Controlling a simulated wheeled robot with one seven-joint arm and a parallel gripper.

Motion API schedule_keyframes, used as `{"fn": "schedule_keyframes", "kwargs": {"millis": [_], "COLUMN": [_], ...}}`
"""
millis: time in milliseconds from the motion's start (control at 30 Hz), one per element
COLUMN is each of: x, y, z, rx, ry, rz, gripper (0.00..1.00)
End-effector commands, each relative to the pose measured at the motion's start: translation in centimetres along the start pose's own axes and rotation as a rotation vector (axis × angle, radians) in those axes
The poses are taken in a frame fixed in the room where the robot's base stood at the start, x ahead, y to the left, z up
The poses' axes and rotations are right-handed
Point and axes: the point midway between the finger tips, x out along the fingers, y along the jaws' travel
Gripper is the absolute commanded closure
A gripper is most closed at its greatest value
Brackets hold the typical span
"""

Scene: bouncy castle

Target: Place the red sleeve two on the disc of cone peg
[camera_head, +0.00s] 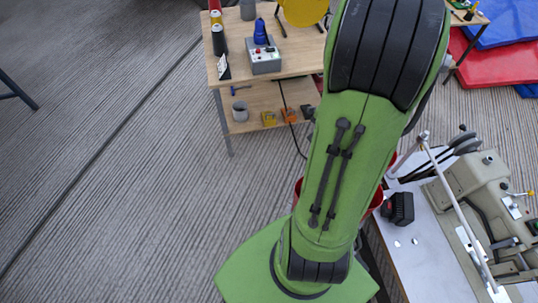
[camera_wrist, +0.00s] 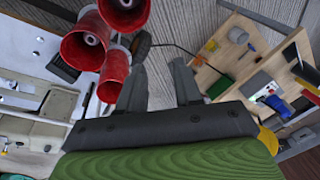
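My gripper (camera_wrist: 159,72) is open in the wrist view, with its two fingers apart and nothing visible between them. Red flared sleeves show left of the fingers: one at the left (camera_wrist: 84,42), one at the top (camera_wrist: 125,12) and one lower (camera_wrist: 113,76), close to the left finger. I cannot tell which is sleeve two. In the head view my arm mostly hides the red sleeves; a red edge (camera_head: 297,191) shows beside it. I cannot clearly identify the cone peg or its disc.
A wooden table (camera_head: 290,62) at the back bears a grey control box (camera_head: 264,60), a blue cone-shaped thing (camera_head: 260,33) and spools (camera_head: 219,40). A sewing-type machine (camera_head: 482,190) stands on a white bench (camera_head: 425,245) at right. The left floor is mostly clear.

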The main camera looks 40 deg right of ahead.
Motion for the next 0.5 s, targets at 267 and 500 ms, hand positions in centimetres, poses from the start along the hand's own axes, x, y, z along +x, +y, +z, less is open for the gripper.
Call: {"fn": "schedule_keyframes", "kwargs": {"millis": [267,500], "x": [-10.9,-16.2], "y": [-9.4,-8.3], "z": [11.5,19.6], "rx": [-0.686,-1.112], "ry": [0.091,0.197], "rz": [-0.132,-0.198], "gripper": [0.66,0.66]}}
